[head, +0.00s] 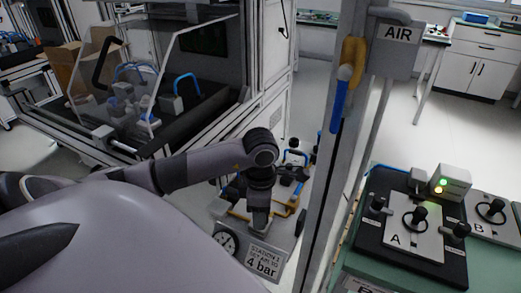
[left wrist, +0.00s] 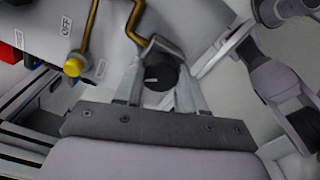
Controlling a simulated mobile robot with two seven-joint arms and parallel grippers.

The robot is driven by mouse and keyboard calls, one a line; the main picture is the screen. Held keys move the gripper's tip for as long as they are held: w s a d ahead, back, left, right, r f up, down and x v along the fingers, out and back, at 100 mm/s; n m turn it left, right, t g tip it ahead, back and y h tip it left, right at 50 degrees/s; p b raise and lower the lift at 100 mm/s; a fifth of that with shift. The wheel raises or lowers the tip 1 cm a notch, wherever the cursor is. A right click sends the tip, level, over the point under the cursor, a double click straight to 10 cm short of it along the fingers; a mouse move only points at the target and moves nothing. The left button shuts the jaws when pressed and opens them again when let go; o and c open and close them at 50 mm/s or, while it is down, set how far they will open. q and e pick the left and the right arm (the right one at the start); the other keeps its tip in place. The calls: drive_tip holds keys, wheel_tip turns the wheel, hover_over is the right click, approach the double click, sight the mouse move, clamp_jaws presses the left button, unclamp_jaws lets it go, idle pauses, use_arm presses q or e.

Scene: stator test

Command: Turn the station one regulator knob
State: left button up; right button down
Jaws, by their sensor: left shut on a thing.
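The station one regulator knob (left wrist: 160,76) is black and round with a white line mark on its face, and it sits between the fingers in the left wrist view. My left gripper (left wrist: 158,92) is shut on it, with one finger on each side. In the head view my left gripper (head: 259,222) points down at the station one panel (head: 285,243) and hides the knob. The station one label (head: 263,262) reads "SET AIR TO 4 bar". A round gauge (head: 227,243) is left of it; its reading is too small to tell. My right gripper is not in view.
A grey post with a yellow and blue handle (head: 341,100) and an AIR sign (head: 397,34) stands right of the panel. A test fixture (head: 413,228) with A and B plates is farther right.

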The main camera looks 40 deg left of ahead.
use_arm(q)
drive_tip(key=n, duration=0.3)
drive_tip(key=shift+n, duration=0.3)
drive_tip(key=n, duration=0.2)
drive_tip(key=shift+n+b, duration=0.3)
drive_tip(key=shift+r+n, duration=0.1)
drive_tip(key=shift+n, duration=1.4)
drive_tip(key=shift+w, duration=0.1)
drive_tip(key=o, duration=1.1)
drive_tip(key=shift+c, duration=0.2)
drive_tip(key=shift+r, duration=3.55)
